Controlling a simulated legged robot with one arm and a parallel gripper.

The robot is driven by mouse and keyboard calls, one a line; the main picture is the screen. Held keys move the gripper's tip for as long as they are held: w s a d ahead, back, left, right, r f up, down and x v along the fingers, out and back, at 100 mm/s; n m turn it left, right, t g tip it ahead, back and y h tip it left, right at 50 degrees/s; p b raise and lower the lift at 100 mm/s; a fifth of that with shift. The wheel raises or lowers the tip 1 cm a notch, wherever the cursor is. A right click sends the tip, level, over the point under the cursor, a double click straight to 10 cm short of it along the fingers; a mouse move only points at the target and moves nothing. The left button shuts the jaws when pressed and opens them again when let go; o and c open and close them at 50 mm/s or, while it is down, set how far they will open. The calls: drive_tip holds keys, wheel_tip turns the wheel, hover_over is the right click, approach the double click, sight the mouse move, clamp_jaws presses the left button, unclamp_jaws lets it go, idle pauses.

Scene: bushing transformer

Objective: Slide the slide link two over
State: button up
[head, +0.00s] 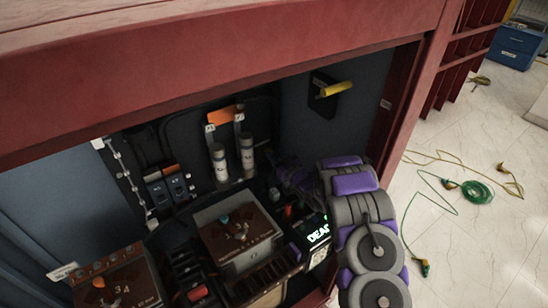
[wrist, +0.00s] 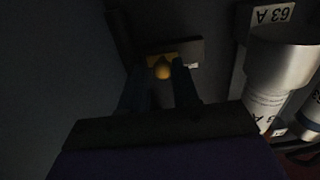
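In the wrist view a small yellow knob (wrist: 163,70) sits on a yellow and grey bar mounted on the dark panel; it looks like a slide link, but I cannot tell which one. The two dark fingers of my gripper (wrist: 160,80) stand apart, one on each side of the knob. A gap shows beside the knob, and I see no clear grip on it. In the head view my gripper (head: 287,175) is dim, inside the cabinet to the right of the fuses, and the knob does not show there.
Silver 63 A fuses (wrist: 281,68) stand close on the right in the wrist view; they also show in the head view (head: 219,162). The red frame (head: 200,65) edges the opening.

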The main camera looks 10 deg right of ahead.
drive_tip(key=o, duration=0.3)
drive_tip(key=shift+d, duration=0.2)
drive_tip(key=p+v, duration=0.2)
drive_tip(key=v, duration=1.5)
drive_tip(key=shift+f, duration=0.2)
drive_tip(key=shift+s+d, duration=0.15)
drive_tip(key=shift+s, duration=0.05)
